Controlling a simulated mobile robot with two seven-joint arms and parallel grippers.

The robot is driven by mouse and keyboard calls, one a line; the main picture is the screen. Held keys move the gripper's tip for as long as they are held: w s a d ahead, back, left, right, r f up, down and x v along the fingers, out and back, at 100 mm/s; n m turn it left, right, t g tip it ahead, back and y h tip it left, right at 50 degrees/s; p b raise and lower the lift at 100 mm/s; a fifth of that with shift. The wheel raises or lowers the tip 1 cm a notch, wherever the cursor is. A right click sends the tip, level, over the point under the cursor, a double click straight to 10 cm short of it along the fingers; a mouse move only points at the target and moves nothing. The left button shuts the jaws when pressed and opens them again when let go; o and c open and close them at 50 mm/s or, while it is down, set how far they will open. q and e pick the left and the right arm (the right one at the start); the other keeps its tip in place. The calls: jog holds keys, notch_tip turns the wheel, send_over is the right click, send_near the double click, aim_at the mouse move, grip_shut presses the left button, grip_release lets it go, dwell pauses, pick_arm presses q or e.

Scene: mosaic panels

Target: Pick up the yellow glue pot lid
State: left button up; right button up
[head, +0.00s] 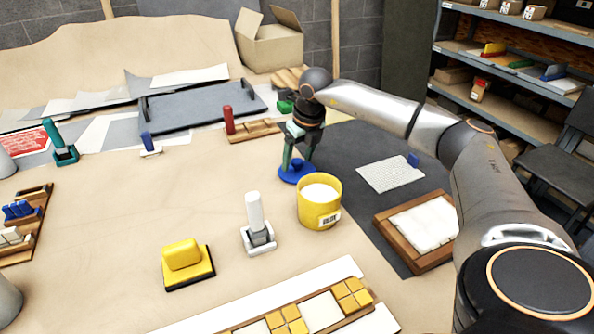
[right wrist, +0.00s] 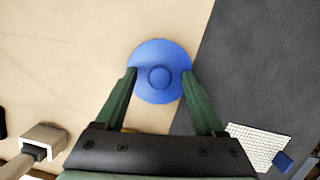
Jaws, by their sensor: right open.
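The yellow glue pot (head: 319,215) stands on the table without a lid on it, showing white contents and a label. A round blue lid with a central knob (head: 297,177) lies flat on the table just behind the pot. My right gripper (head: 297,164) is over the blue lid, pointing down and open. In the right wrist view the blue lid (right wrist: 160,88) shows between the two green fingertips, with its knob centred. I cannot tell whether the fingers touch it. My left gripper is not in view.
A white-handled tool (head: 256,222) and a yellow block on a black base (head: 187,264) stand in front. A wooden frame (head: 385,226) and a white mesh sheet (head: 388,175) lie on the dark mat to the right. A grey tray (head: 203,107) is behind.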

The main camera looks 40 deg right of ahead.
jog(key=c, duration=0.6)
grip_shut()
jog(key=shift+r, duration=0.15)
